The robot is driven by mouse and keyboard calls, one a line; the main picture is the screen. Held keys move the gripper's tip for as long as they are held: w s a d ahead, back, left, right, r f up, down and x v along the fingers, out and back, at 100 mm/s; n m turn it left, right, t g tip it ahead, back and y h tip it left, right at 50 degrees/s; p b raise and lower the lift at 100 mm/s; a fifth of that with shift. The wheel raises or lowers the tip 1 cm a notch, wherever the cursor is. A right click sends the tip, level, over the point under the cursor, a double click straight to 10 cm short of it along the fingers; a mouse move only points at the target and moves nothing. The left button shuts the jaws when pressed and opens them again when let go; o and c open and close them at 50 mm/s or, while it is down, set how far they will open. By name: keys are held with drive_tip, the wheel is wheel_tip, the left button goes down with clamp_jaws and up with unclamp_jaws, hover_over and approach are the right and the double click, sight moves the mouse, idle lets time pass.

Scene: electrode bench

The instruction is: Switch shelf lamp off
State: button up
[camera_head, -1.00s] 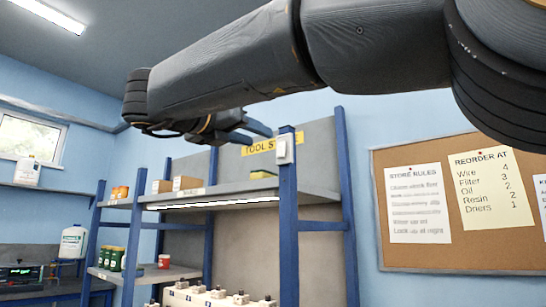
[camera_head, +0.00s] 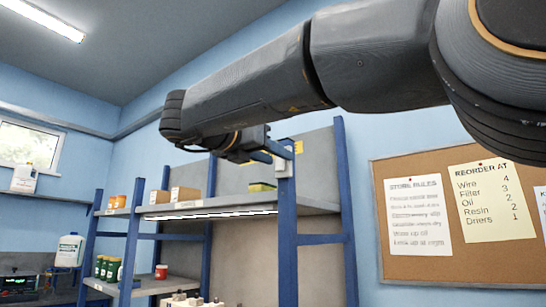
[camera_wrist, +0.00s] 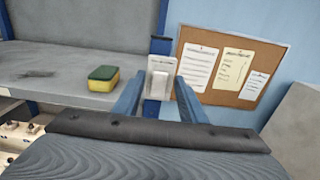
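The shelf lamp is a bright white strip (camera_head: 208,214) under the front edge of the upper shelf, and it is lit. A pale switch (camera_head: 284,168) sits on the blue front post of the rack; it also shows in the wrist view (camera_wrist: 161,70) as a light plate with a rocker. My gripper (camera_head: 277,152) is at the switch in the head view, partly covering it. In the wrist view my gripper (camera_wrist: 159,84) has its two blue fingers apart, one each side of the switch, with nothing held. I cannot tell whether it touches the switch.
A green and yellow sponge (camera_wrist: 103,79) lies on the upper shelf (camera_wrist: 66,92), left of the switch. Cardboard boxes (camera_head: 184,194) stand farther left. A cork board (camera_head: 400,267) with notices hangs on the wall to the right.

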clamp_jaws()
drive_tip(key=b, duration=0.4)
drive_tip(key=shift+f+t+h, duration=0.3)
drive_tip(key=shift+f+t, duration=0.05)
drive_tip(key=shift+t, duration=0.05)
drive_tip(key=t+h+b, duration=0.1)
drive_tip(key=b, duration=0.5)
drive_tip(key=shift+a+f+b, duration=0.1)
drive_tip(key=shift+f+b, duration=0.1)
drive_tip(key=shift+b, duration=0.1)
drive_tip(key=shift+t+h+b, duration=0.3)
drive_tip(key=shift+t+b, duration=0.1)
drive_tip(key=shift+b, duration=0.65)
drive_tip(key=shift+s+r, duration=0.1)
unclamp_jaws()
